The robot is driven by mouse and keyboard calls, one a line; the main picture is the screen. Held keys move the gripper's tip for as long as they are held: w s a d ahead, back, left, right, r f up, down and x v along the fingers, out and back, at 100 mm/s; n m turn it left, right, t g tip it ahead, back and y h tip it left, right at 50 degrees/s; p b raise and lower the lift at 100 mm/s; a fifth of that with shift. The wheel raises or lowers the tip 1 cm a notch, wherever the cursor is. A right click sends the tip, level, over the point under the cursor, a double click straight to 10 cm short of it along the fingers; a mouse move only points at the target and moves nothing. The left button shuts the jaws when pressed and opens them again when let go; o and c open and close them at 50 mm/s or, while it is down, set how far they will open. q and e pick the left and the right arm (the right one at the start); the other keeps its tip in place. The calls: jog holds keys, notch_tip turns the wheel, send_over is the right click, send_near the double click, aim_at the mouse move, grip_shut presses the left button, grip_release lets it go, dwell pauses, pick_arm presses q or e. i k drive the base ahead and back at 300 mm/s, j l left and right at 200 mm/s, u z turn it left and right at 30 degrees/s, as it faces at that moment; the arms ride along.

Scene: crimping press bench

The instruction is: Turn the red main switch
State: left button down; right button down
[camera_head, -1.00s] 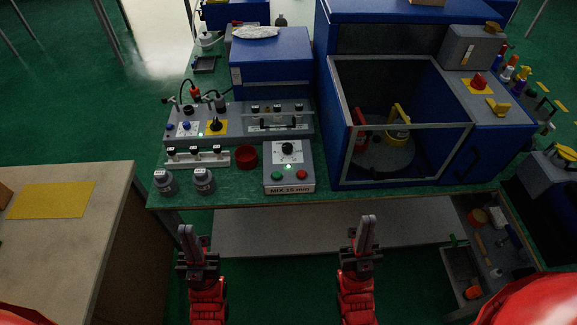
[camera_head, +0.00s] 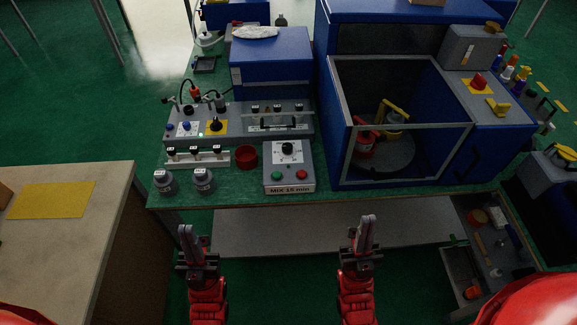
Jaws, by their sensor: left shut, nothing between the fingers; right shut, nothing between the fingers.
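A red knob (camera_head: 479,80) sits on a yellow plate on top of the right part of the blue machine; it looks like the red main switch. It is far from both grippers. My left gripper (camera_head: 185,231) is shut and empty, in front of the bench's front edge at the left. My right gripper (camera_head: 367,222) is shut and empty, in front of the bench edge near the middle. Neither gripper touches anything.
A timer box (camera_head: 289,187) with green and red buttons stands near the bench edge. Bottles (camera_head: 204,181), a red cup (camera_head: 246,157) and a control panel (camera_head: 180,142) stand left. An open drawer (camera_head: 462,271) is at lower right.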

aim_at(478, 83)
jog(key=z, duration=1.25)
jog(key=j+u, duration=0.25)
jog(key=i+l, duration=0.05)
jog(key=l, duration=0.05)
